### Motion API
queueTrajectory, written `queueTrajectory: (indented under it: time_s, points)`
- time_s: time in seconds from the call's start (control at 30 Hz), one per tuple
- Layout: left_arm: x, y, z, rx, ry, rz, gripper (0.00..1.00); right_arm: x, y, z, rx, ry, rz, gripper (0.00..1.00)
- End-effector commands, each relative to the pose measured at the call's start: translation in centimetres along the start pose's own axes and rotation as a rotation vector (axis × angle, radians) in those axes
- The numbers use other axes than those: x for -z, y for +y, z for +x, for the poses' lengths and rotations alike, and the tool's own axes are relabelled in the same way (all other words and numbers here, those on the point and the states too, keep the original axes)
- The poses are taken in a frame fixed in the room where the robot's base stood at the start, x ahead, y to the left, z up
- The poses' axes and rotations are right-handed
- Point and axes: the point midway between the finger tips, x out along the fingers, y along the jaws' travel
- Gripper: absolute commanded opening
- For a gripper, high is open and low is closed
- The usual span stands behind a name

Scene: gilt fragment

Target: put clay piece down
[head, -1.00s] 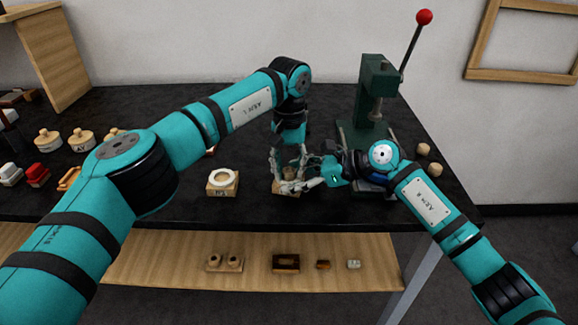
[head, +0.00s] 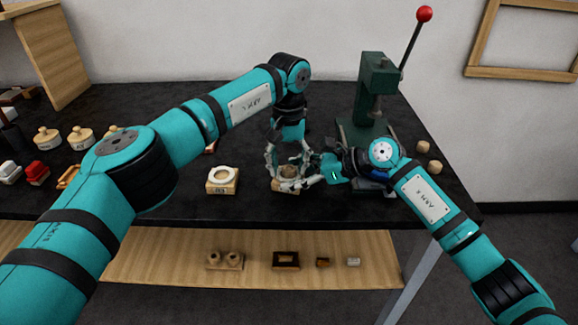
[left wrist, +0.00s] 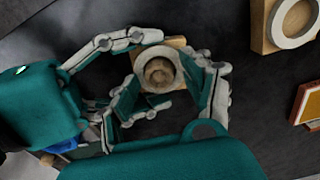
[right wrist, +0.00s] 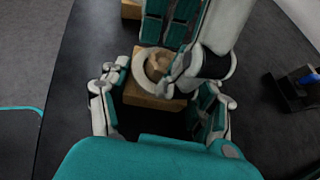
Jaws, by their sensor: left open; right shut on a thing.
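A small brown clay piece (left wrist: 160,72) sits inside the white ring (left wrist: 137,62) on top of a wooden block (left wrist: 178,43). The clay piece also shows in the right wrist view (right wrist: 157,65), and the block (right wrist: 150,98) stands on the dark table there. My left gripper (head: 288,158) comes down from above. It is open, its fingers apart on either side of the clay piece. My right gripper (right wrist: 160,95) comes from the right and is shut on the wooden block, one finger at each side. The left fingers partly hide the clay piece.
A similar block with a white ring (head: 222,180) stands to the left on the table (head: 330,115). A green press (head: 377,95) with a red-knobbed lever stands behind to the right. Two small wooden pieces (head: 434,168) lie near the right edge.

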Motion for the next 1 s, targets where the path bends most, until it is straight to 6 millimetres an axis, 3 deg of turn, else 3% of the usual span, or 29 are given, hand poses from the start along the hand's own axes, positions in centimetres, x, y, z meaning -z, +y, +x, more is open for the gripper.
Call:
queueTrajectory:
  time_s: [0.3,0.5,0.7,0.97,1.0]
  points:
    - [0.1,0.1,-7.0,-0.002,0.007,0.0,0.56,0.0,0.0,0.0,0.0,0.001,0.0,0.45]
    - [0.0,0.1,-10.4,-0.002,0.005,0.001,0.56,0.0,0.0,0.0,0.0,0.001,0.0,0.45]
    - [0.0,0.1,-11.8,-0.003,0.004,0.001,0.56,0.0,0.0,0.0,0.0,0.001,0.0,0.45]
    - [0.0,0.1,-11.9,-0.003,0.004,0.002,0.56,0.0,0.0,0.0,0.0,0.001,0.0,0.45]
    - [0.0,0.1,-11.9,-0.003,0.004,0.002,0.56,0.0,0.0,0.0,0.0,0.001,0.0,0.68]
